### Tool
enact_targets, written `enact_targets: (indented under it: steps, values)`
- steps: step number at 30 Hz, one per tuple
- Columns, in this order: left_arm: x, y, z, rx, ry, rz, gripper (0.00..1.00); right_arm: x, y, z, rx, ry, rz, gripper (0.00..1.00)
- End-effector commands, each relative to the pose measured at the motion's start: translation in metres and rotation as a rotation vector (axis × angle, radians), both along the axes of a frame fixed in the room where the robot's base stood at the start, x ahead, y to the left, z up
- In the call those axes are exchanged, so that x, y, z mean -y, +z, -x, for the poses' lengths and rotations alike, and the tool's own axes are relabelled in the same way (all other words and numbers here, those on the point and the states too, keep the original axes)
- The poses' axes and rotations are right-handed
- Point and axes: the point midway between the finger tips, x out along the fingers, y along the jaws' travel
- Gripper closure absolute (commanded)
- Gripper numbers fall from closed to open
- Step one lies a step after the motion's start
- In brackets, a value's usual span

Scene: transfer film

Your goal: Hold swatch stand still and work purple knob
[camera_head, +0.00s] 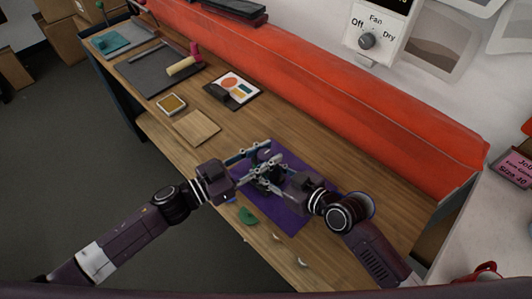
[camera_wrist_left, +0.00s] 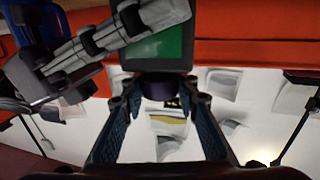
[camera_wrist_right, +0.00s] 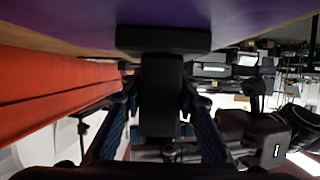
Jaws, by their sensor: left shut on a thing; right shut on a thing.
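The swatch stand (camera_head: 268,176) is on a purple mat (camera_head: 292,217), largely hidden by my grippers in the head view. In the left wrist view its dark-framed green swatch (camera_wrist_left: 158,46) shows, with the dark purple knob (camera_wrist_left: 160,88) below it in the picture. My left gripper (camera_head: 252,164) is shut on the knob; its fingers (camera_wrist_left: 160,100) lie on either side of it. In the right wrist view the stand's black post (camera_wrist_right: 161,95) and wide base (camera_wrist_right: 163,40) show. My right gripper (camera_head: 270,183) is shut on the post.
A green piece (camera_head: 247,216) and small pale pieces lie near the table's front edge. A wooden board (camera_head: 196,128), an ink pad (camera_head: 171,104), a printed card (camera_head: 233,88) and a roller (camera_head: 184,66) are farther left. A red padded panel (camera_head: 330,85) runs along the back.

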Motion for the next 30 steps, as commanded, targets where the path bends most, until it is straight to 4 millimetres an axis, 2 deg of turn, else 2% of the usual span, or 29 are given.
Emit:
enact_targets:
  steps: [8, 21, 30]
  values:
    - [-0.0001, 0.0003, -0.002, 0.004, -0.104, -0.004, 0.96, -0.0002, 0.0003, 0.0001, 0.0, 0.0, 0.0, 1.0]
    - [0.0009, 0.0003, -0.002, 0.002, -0.474, -0.002, 0.96, -0.0007, 0.0002, 0.0004, 0.0, 0.002, -0.002, 1.0]
    - [0.0011, -0.0003, -0.0008, 0.002, -0.668, -0.002, 0.96, -0.001, 0.0002, 0.0007, 0.0, 0.002, -0.002, 1.0]
